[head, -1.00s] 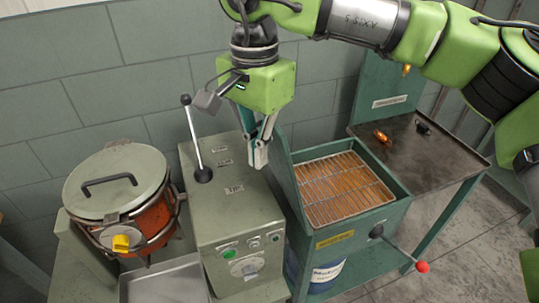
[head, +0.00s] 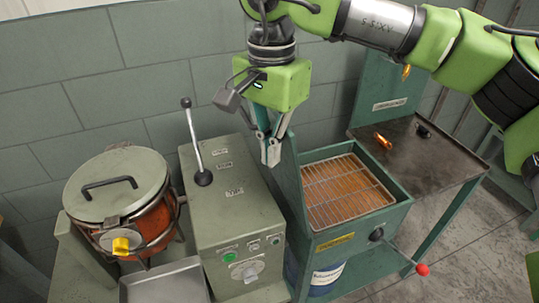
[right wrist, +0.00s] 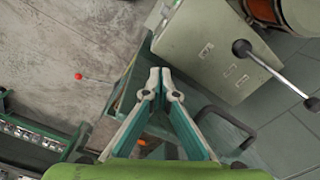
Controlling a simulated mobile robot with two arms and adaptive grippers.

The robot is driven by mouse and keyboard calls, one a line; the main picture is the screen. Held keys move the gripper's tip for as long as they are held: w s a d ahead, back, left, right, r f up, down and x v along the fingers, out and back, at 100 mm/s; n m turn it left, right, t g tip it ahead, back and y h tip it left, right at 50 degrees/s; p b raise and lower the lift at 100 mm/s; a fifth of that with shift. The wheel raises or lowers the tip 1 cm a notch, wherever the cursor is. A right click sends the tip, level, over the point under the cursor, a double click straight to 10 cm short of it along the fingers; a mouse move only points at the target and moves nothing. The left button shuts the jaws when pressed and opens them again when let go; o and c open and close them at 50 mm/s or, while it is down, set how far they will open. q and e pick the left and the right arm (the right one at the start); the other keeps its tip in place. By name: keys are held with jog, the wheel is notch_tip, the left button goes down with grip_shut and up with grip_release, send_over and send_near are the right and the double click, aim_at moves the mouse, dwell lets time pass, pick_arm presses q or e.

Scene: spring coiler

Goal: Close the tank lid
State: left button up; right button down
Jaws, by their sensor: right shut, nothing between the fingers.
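The teal tank (head: 385,222) stands right of centre in the head view, with a wire rack over brown content inside. Its teal lid (head: 291,175) stands raised along the tank's left side, seen nearly edge-on, so the tank is open. My right gripper (head: 271,153) is shut and empty, at the left of the lid's upper part, pointing down. I cannot tell whether it touches the lid. In the right wrist view, the fingertips of the gripper (right wrist: 160,76) are together with nothing between them. My left gripper is out of view.
A grey-green control box (head: 222,205) with a black-knobbed lever (head: 194,145) stands left of the tank. Farther left is an orange pot with a handled lid (head: 115,185). A red-knobbed crank (head: 421,269) sticks out from the tank's front. A dark side table (head: 425,165) stands at right.

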jog(key=w+d+r, duration=0.1)
jog(key=w+d, duration=0.1)
jog(key=d, duration=0.3)
jog(key=shift+d+p, duration=0.4)
jog(key=shift+p, duration=0.05)
jog(key=shift+r, duration=0.1)
jog(key=w+d, duration=0.1)
jog(key=d, duration=0.5)
jog(key=shift+w, duration=0.4)
